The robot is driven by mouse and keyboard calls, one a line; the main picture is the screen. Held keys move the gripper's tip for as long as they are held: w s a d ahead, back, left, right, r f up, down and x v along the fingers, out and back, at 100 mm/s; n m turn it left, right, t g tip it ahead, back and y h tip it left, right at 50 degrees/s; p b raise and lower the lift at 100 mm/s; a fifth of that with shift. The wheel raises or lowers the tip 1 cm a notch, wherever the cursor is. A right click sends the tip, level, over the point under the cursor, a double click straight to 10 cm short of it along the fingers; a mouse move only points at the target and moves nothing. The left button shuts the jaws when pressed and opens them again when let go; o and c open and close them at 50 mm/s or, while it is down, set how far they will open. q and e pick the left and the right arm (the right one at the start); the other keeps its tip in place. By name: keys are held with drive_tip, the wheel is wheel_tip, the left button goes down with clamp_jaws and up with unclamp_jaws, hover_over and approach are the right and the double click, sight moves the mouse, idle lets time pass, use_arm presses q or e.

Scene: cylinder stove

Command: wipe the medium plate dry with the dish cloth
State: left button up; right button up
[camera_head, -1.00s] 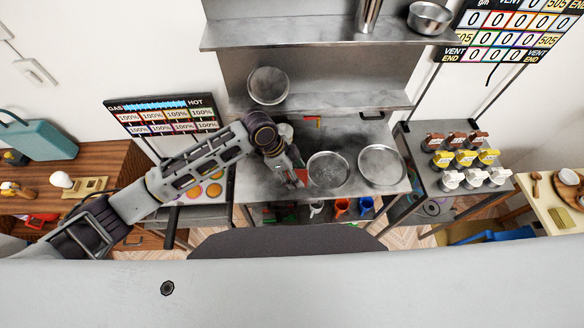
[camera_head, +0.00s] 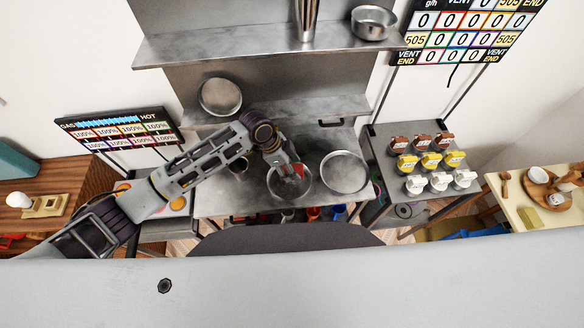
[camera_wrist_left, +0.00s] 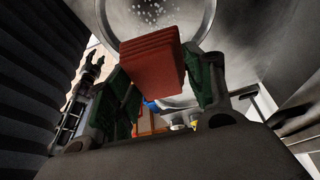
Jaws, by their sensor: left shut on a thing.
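My left gripper (camera_head: 294,172) is shut on a red folded dish cloth (camera_head: 299,170). The cloth also shows between the green-padded fingers in the left wrist view (camera_wrist_left: 153,52). Gripper and cloth are over the round metal plate (camera_head: 279,188) at the front middle of the steel counter, which I take for the medium plate. In the left wrist view that plate (camera_wrist_left: 115,22) has white water drops on it, and the cloth hides part of it. I cannot tell whether the cloth touches it.
Another plate (camera_head: 344,172) lies just right on the counter, and a third (camera_head: 220,97) leans at the back left. A shelf (camera_head: 260,48) with a pot (camera_head: 373,22) is above. A rack of brown, yellow and white knobs (camera_head: 430,160) stands at the right.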

use_arm(q)
drive_tip(key=shift+w+d, duration=0.45)
drive_tip(key=shift+w, duration=0.05)
drive_tip(key=shift+a, duration=0.1)
